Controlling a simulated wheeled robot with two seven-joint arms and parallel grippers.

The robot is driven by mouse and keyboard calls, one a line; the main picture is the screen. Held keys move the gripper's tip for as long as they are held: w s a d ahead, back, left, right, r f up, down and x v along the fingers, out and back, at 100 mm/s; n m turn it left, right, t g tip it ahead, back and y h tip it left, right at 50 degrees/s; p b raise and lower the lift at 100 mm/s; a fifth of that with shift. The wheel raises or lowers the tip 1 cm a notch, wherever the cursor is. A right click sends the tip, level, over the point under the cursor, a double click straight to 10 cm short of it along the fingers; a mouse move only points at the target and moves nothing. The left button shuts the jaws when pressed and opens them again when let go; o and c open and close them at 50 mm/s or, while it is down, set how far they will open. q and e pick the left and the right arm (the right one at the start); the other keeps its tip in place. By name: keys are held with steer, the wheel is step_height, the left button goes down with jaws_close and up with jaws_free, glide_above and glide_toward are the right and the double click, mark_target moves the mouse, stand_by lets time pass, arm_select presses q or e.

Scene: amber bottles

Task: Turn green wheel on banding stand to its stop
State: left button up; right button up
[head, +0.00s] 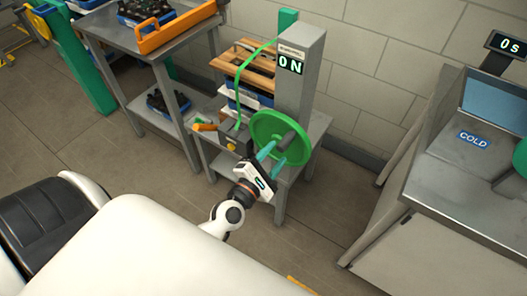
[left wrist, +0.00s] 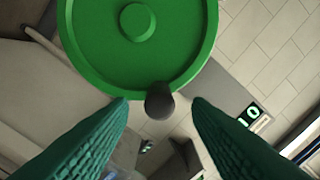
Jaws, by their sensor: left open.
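The green wheel (head: 272,139) is on the front of the grey banding stand (head: 302,75), whose display reads "ON". In the left wrist view the green wheel (left wrist: 135,45) fills the upper left, with a round hub and a dark knob (left wrist: 159,101) at its rim. My left gripper (head: 273,156) is at the lower part of the wheel in the head view. It is open, and its green fingers (left wrist: 160,112) stand on both sides of the knob with gaps showing. The knob cannot be made out in the head view. My right gripper is not in view.
A metal cart (head: 180,52) with an orange tray (head: 178,27) stands at the left. A steel unit marked "COLD" (head: 473,139) stands at the right. The floor (head: 310,235) in front is clear.

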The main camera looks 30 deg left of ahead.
arm_select(q)
steer(key=shift+s+a+b, duration=0.15)
steer(key=shift+s+b, duration=0.45)
steer(key=shift+s, duration=2.1)
